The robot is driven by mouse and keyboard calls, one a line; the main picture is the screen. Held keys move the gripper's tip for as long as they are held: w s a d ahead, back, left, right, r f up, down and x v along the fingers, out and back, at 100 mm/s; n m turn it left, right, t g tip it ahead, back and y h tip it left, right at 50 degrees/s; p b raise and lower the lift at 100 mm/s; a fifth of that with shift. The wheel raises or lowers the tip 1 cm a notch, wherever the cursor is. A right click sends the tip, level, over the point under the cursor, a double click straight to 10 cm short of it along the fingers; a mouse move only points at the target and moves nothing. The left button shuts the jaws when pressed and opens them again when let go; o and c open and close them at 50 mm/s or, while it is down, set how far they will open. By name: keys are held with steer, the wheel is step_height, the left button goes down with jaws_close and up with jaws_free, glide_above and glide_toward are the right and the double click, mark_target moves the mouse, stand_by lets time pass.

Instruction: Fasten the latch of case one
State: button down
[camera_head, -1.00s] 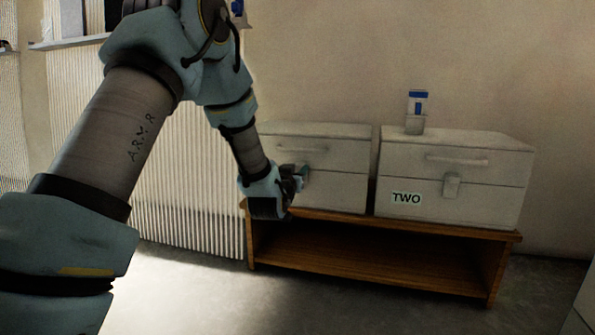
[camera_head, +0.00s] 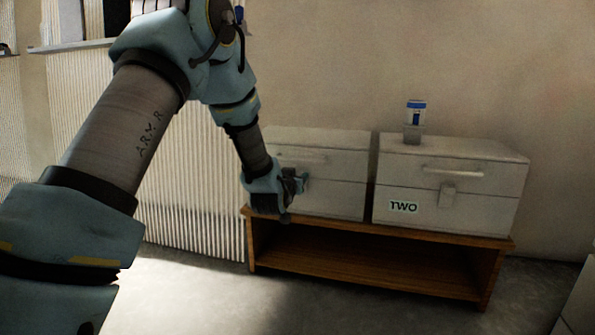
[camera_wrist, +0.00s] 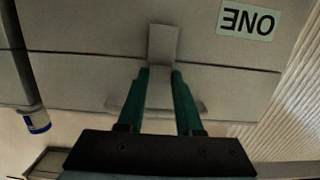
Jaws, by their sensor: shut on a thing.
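Case one (camera_head: 338,198) is a pale grey box with its lid down, on the left of the wooden bench in the head view. In the wrist view, which is upside down, its front (camera_wrist: 90,75) carries the label "ONE" (camera_wrist: 248,21). The grey latch (camera_wrist: 163,43) sits at the middle of the front, across the seam between lid and body. My gripper (camera_wrist: 160,74) is shut on the latch, with one green finger on each side of it. In the head view my gripper (camera_head: 291,188) hides most of the latch. How firmly the latch is seated cannot be told.
Case two (camera_head: 460,205), labelled "TWO", stands close to the right, with a narrow gap between. A small blue and white item (camera_head: 415,113) stands on its lid. Both cases rest on the wooden bench (camera_head: 380,228). Case one's handle (camera_wrist: 197,106) lies close by my fingers.

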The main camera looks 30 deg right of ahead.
steer(key=shift+r, duration=0.15)
steer(key=c, duration=0.6)
jaws_free()
steer(key=shift+o, duration=0.2)
steer(key=p+v, duration=0.4)
steer(key=v, duration=0.6)
steer(key=shift+s+a, duration=0.2)
steer(key=shift+s, duration=0.1)
